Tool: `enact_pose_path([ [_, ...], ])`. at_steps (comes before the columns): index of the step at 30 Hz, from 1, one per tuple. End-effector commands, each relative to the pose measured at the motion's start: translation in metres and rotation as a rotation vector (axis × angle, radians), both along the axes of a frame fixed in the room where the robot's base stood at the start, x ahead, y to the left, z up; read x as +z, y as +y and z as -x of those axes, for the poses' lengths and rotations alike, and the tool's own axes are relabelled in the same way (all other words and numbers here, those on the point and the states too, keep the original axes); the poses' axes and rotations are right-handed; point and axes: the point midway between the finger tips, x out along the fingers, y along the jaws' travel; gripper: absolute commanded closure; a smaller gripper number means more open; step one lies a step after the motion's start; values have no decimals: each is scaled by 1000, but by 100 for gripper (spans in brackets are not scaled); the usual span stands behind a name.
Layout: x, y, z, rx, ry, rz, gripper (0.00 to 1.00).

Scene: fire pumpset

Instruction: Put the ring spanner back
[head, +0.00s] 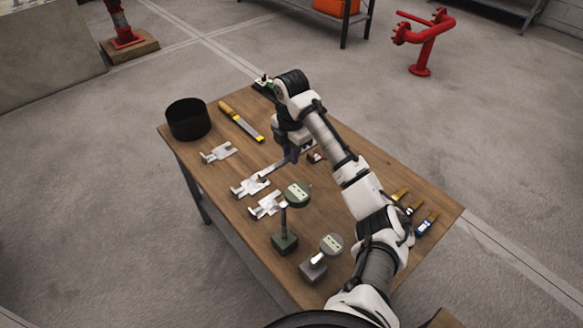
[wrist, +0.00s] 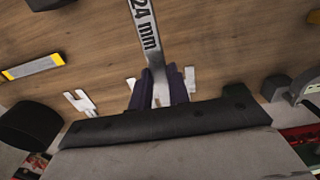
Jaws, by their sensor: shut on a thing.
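The ring spanner (wrist: 144,30) is a flat silver bar marked "24 mm" in the wrist view. My gripper (wrist: 158,88) has its dark purple fingers closed on it, and the bar runs out of the top of that view. In the head view my gripper (head: 292,156) is low over the middle of the wooden table (head: 345,222). There the spanner (head: 272,169) extends left from the fingers towards the slotted plates. The far ring end is not clear, and I cannot tell whether the spanner touches the table. No marked place for it is clear.
Several slotted metal plates (head: 219,153) lie on the left half. A black cup (head: 188,119) and a yellow-handled tool (head: 241,121) are at the far left.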

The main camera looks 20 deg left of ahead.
Motion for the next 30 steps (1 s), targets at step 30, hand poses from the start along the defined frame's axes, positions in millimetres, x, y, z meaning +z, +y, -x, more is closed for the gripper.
enact_pose_path([
  [30, -58, 0, 0, 0, -1, 1, 61],
])
